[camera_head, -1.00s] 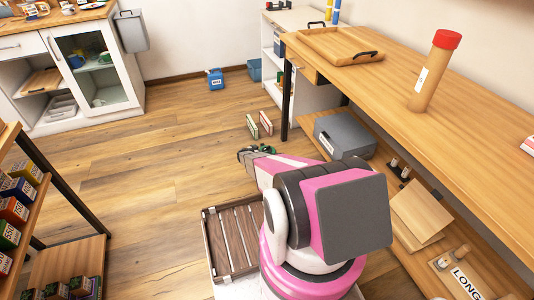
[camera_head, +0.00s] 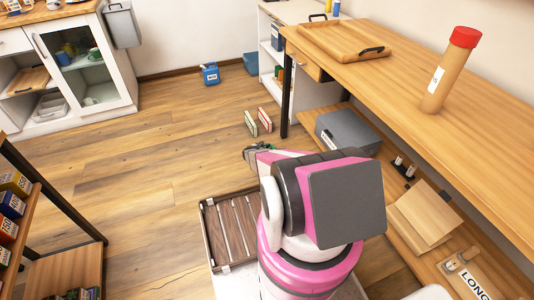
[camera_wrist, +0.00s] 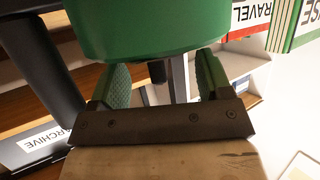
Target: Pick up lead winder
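I cannot pick out a lead winder with certainty in either view. My gripper (camera_head: 262,148) is in the air beyond my arm, over the floor left of the long table; it is small and partly hidden by the arm. In the wrist view my gripper (camera_wrist: 165,82) shows two green textured finger pads standing apart, with a grey post visible between them.
The wooden table (camera_head: 480,130) carries a tray (camera_head: 345,42) and a red-capped tube (camera_head: 450,70). A grey box (camera_head: 345,132) stands on its lower shelf. Two binders (camera_head: 257,122), a blue container (camera_head: 210,74) and a slatted crate (camera_head: 208,235) are on the floor. A shelf (camera_head: 65,268) stands left.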

